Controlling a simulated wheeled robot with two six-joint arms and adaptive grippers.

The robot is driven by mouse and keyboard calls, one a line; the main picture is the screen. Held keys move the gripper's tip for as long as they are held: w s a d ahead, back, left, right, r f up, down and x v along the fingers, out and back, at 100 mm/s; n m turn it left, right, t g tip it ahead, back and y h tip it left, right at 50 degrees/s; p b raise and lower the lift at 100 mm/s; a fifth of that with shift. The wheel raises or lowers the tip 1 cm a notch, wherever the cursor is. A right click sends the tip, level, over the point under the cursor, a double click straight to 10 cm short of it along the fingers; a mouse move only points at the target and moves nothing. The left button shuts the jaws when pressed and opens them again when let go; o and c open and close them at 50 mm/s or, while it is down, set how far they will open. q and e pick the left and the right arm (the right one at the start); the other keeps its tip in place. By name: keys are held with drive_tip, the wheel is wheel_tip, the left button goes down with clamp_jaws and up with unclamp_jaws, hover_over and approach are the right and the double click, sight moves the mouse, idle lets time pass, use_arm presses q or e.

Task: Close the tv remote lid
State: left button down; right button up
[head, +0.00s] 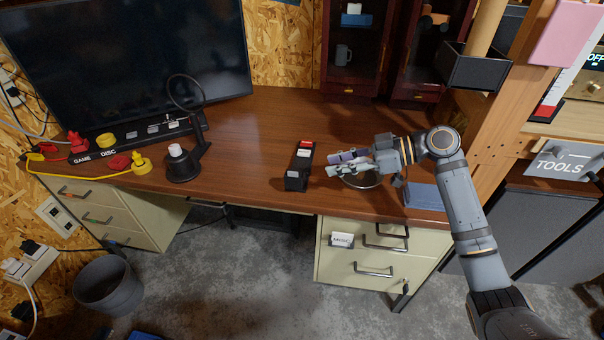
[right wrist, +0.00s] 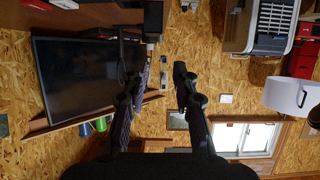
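A black, elongated object (head: 299,166), which appears to be the tv remote, is on the brown desk in the head view. It has red, white and grey patches on top. I cannot make out its lid clearly. My right gripper (head: 333,164) is just to the right of it, its two fingers apart with nothing visible between them. It seems not to touch the remote. In the right wrist view my right gripper (right wrist: 157,75) is also open. My left gripper is not in view.
A round metal dish (head: 364,181) is under my right gripper. A blue-grey box (head: 423,196) stands right of it. The desk (head: 243,150) is clear between lamp and remote.

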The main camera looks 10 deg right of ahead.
sight(295, 172)
drive_tip(key=x, duration=1)
drive_tip(key=shift+s, duration=0.1)
clamp_jaws()
